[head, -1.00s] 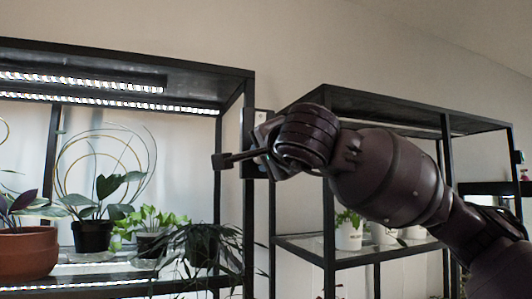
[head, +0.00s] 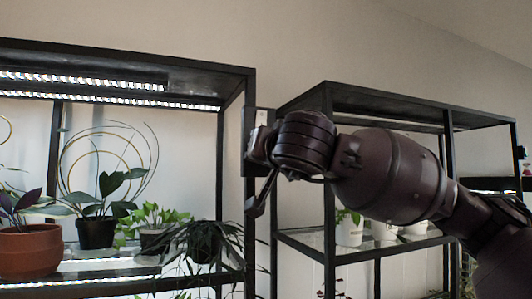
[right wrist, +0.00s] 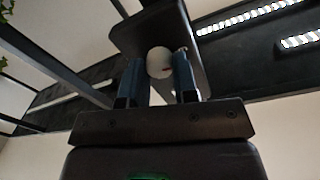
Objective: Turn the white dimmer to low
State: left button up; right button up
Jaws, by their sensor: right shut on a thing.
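The white dimmer (right wrist: 159,60) is a round white knob on a dark plate (right wrist: 180,22) in the right wrist view. My right gripper (right wrist: 158,76) is shut on it, one blue finger on each side. In the head view, the dark plate (head: 249,120) is beside the plant rack's right post. My right gripper (head: 258,150) is in front of it and hides the knob. Any pointer or marking on the knob cannot be made out. My left gripper is not in view.
The lit plant rack (head: 236,90) stands at left with light strips (head: 80,80) on. A terracotta pot (head: 30,248) and black pots are on its shelf. A second black rack (head: 400,105) stands behind my right arm.

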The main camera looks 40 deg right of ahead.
jog(key=shift+f+n, duration=0.15)
jog(key=shift+n, duration=0.45)
jog(key=o, duration=0.9)
jog(key=shift+s, duration=0.1)
jog(key=b+v, duration=0.1)
jog(key=v, duration=0.9)
jog(key=shift+s+a, duration=0.15)
jog(key=shift+s, duration=0.2)
